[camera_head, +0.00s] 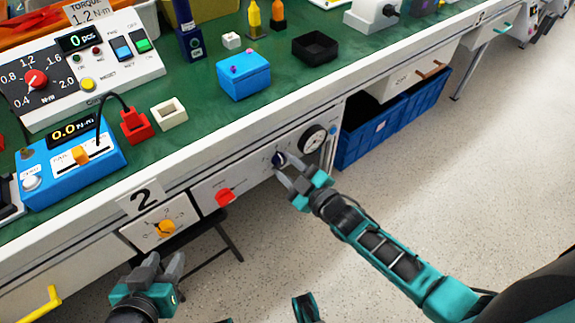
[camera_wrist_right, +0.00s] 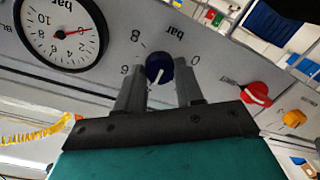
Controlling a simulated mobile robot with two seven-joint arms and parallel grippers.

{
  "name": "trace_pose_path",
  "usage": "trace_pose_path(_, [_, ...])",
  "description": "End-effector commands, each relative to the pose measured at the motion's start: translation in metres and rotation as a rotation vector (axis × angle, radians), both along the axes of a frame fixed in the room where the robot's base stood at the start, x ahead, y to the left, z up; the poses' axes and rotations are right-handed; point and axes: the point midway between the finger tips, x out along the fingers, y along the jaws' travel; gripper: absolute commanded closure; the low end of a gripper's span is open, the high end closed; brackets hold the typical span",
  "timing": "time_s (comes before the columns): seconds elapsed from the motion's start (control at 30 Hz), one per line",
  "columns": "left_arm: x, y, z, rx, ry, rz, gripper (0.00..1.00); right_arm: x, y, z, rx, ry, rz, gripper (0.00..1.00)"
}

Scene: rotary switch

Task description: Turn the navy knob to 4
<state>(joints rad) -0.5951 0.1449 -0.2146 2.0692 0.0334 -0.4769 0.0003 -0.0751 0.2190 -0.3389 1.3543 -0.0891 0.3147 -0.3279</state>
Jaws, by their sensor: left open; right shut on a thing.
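The navy knob (camera_head: 279,158) is on the white front panel below the bench edge, left of a round gauge. In the right wrist view the navy knob (camera_wrist_right: 158,67) sits between the two fingers of my right gripper (camera_wrist_right: 160,88), which is shut on it. Its white pointer line points down in that view, toward the gripper. The marks 6, 8 and 0 show around it; the marks on the gripper side are hidden. In the head view my right gripper (camera_head: 282,168) reaches the knob from below right. My left gripper (camera_head: 165,270) is open and empty, low at the left.
The gauge (camera_head: 314,140), marked bar, has a red needle (camera_wrist_right: 78,32). A red knob (camera_head: 224,197) and an orange knob (camera_head: 166,229) are further left on the panels. Blue bins (camera_head: 375,138) stand under the bench at right. The floor at right is clear.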

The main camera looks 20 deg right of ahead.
Motion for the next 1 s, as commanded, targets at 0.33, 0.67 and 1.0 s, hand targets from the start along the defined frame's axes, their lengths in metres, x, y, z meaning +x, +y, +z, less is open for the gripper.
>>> trace_pose_path(0.33, [0.002, 0.0, 0.001, 0.0, -0.005, 0.0, 0.57, -0.001, 0.0, -0.001, 0.001, 0.001, 0.001, 0.56])
trace_pose_path(0.67, [0.002, 0.001, 0.001, 0.006, -0.005, -0.004, 0.57, 0.0, 0.0, 0.0, 0.002, 0.001, 0.0, 0.38])
trace_pose_path(1.0, [0.001, 0.002, 0.009, 0.01, -0.004, -0.007, 0.57, -0.028, -0.011, 0.003, 0.0, 0.005, -0.001, 0.38])
